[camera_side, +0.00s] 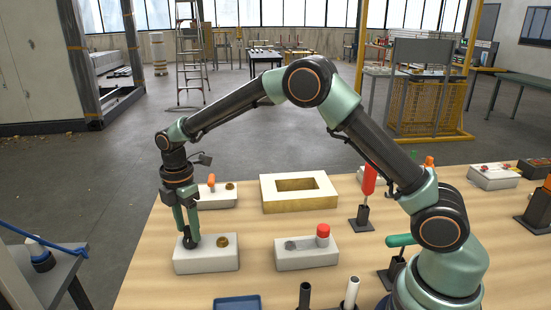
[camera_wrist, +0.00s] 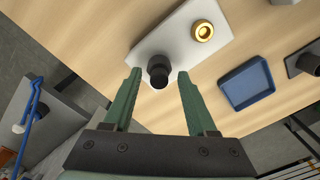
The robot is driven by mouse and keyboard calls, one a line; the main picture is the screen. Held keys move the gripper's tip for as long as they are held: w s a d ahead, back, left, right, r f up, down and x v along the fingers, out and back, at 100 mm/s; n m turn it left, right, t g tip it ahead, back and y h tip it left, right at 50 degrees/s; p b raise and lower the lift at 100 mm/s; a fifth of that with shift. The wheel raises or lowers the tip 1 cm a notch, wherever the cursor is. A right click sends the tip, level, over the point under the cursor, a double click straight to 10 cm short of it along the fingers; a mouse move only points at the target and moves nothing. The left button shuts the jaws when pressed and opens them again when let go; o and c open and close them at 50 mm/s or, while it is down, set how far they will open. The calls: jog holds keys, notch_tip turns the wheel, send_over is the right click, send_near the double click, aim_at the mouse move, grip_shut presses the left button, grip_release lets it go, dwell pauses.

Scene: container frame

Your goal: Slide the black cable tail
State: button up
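A short black cylindrical piece (camera_wrist: 158,72), which may be the black cable tail, sits on a white block (camera_wrist: 188,30) in the wrist view. The block also shows in the side view (camera_side: 207,263) at the front left of the table. My gripper (camera_side: 188,235) points down over the block's left end. In the wrist view my gripper (camera_wrist: 159,76) is open, with its green fingers on either side of the black piece and a gap showing on both sides. A brass ring (camera_wrist: 203,31) is set in the same block.
Another white block with a red cap (camera_side: 323,232) stands to the right. Behind are a block with an orange part (camera_side: 211,183) and a hollow frame (camera_side: 270,206). A blue tray (camera_side: 237,303) lies in front. A side bench with a blue cable (camera_side: 62,246) is at left.

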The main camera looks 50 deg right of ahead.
notch_tip(320, 180, up, 12)
dwell(0.7)
jog(key=shift+r, duration=0.1)
jog(key=s+d+r+m+t, duration=0.3)
jog(key=s+d+r+m, duration=0.45)
jog(key=s+m, duration=0.2)
jog(key=s+d+f+m+t, duration=0.1)
jog(key=s+d+m, duration=0.1)
jog(key=s+m, duration=0.2)
jog(key=s+d+f+m+t, duration=0.1)
jog(key=s+d+f+m, duration=0.1)
jog(key=s+m, duration=0.2)
jog(key=s, duration=0.3)
jog(key=shift+s+f+t, duration=0.25)
jog(key=shift+s+t, duration=0.05)
jog(key=shift+s, duration=0.1)
